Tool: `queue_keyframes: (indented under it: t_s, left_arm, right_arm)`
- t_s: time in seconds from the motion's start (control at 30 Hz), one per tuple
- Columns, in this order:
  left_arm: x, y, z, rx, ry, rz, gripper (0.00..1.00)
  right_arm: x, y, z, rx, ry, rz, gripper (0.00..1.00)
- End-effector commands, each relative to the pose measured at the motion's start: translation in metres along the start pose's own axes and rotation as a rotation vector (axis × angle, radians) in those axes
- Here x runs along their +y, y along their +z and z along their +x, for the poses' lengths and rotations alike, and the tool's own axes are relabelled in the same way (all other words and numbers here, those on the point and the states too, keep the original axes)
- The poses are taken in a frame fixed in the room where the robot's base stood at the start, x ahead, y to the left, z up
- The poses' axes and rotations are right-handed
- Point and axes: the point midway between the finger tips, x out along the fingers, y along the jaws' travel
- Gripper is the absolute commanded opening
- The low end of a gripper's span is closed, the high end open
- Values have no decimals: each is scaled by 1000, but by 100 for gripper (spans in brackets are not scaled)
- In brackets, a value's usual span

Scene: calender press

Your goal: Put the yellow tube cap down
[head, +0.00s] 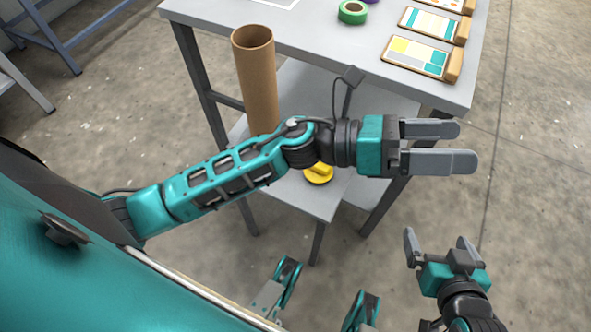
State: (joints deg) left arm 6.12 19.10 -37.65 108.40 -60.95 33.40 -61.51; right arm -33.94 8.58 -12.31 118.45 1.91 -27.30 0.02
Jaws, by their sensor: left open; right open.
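The yellow tube cap (319,177) rests on the grey lower shelf (312,203) of the table, near its front corner. My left arm crosses in front of it and hides its upper part. My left gripper (467,146) is open and empty, up and to the right of the cap, pointing right. My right gripper (436,238) is open and empty at the lower right, apart from the table. A brown cardboard tube (257,85) stands upright at the left, its lower end hidden behind my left arm.
The grey table top (310,42) holds a green tape roll (353,12), part of a purple ring (371,1) and several sample boards, the nearest (417,57) by the right edge. Table legs flank the shelf. Concrete floor at the right is clear.

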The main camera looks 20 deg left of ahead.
Motion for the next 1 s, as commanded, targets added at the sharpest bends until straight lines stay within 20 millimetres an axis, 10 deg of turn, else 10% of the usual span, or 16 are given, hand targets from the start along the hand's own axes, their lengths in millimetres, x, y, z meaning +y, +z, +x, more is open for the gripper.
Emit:
queue_keyframes:
  t_s: [0.17, 0.43, 0.63, 1.0]
  left_arm:
    - [68, 20, -79, -590, 320, -957, 96]
    - [106, -85, -221, -1412, 557, -2045, 96]
    - [94, -126, -252, -1665, 588, -2301, 96]
    - [89, -121, -252, -1677, 591, -2309, 96]
  right_arm:
    - [0, 0, 0, 0, 0, 2, 100]
    - [0, 0, 0, 0, 0, 2, 100]
    - [0, 0, 0, 0, 0, 1, 100]
    - [0, -8, -5, 1, 1, 0, 100]
